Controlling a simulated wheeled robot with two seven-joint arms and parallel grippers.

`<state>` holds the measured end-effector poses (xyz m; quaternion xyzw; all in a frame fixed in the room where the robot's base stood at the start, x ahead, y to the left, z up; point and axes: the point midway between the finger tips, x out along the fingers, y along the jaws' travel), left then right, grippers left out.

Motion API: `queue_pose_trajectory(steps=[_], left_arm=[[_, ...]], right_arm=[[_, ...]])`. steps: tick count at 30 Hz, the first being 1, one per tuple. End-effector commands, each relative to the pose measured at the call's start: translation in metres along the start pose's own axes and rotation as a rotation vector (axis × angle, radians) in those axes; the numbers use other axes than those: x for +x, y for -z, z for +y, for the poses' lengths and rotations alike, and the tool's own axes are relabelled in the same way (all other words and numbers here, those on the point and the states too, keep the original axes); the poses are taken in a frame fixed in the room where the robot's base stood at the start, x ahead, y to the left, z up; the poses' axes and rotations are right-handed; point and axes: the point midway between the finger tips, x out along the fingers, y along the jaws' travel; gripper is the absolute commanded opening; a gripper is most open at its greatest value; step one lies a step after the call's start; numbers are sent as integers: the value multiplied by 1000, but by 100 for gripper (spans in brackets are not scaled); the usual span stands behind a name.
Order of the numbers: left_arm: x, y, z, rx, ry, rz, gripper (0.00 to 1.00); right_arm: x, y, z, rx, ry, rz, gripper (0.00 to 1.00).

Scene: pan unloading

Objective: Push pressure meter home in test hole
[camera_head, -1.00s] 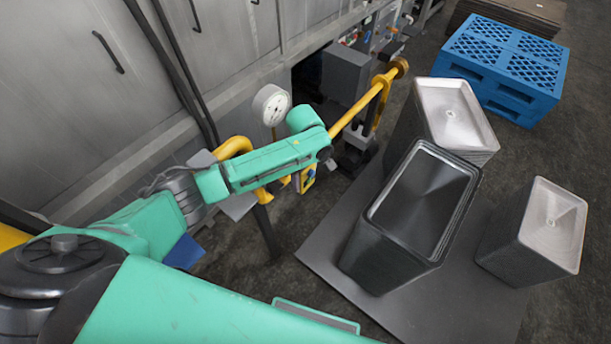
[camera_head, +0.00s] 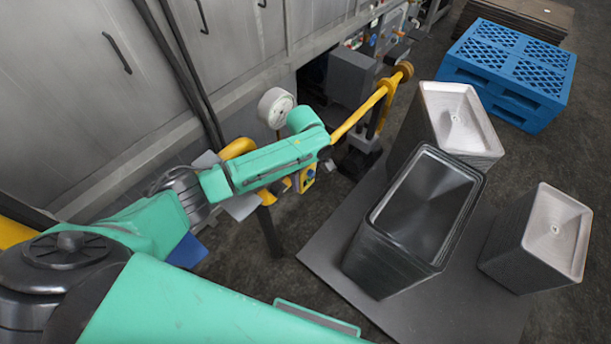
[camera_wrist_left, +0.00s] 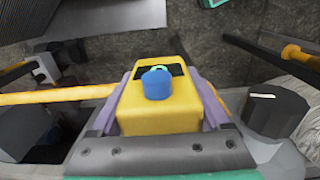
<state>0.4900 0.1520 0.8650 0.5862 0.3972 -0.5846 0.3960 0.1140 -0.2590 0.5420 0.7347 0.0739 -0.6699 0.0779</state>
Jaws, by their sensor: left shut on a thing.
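A yellow block-shaped device with a blue button and a dark display (camera_wrist_left: 158,118), which I take to be the pressure meter, fills the middle of the left wrist view. My left gripper (camera_wrist_left: 166,84) is shut on it, with grey-purple fingers along both sides. In the head view, the yellow device (camera_head: 307,180) shows partly below my green left wrist, which hides most of the gripper. I cannot make out the test hole or whether the device touches anything. My right gripper is not in view.
A round white dial gauge (camera_head: 276,107) stands just behind my wrist. A yellow bar (camera_head: 358,117) runs right from there along the grey machine. Stacks of dark pans (camera_head: 405,245) and a blue pallet (camera_head: 508,62) stand to the right. A black knob (camera_wrist_left: 275,112) shows in the wrist view.

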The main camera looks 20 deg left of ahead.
Motion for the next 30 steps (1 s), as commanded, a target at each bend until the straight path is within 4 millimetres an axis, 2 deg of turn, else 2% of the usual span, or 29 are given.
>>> queue_pose_trajectory(steps=[30], left_arm=[[0, 14, 0, -1, -1, 0, 22]], right_arm=[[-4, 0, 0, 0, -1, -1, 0]])
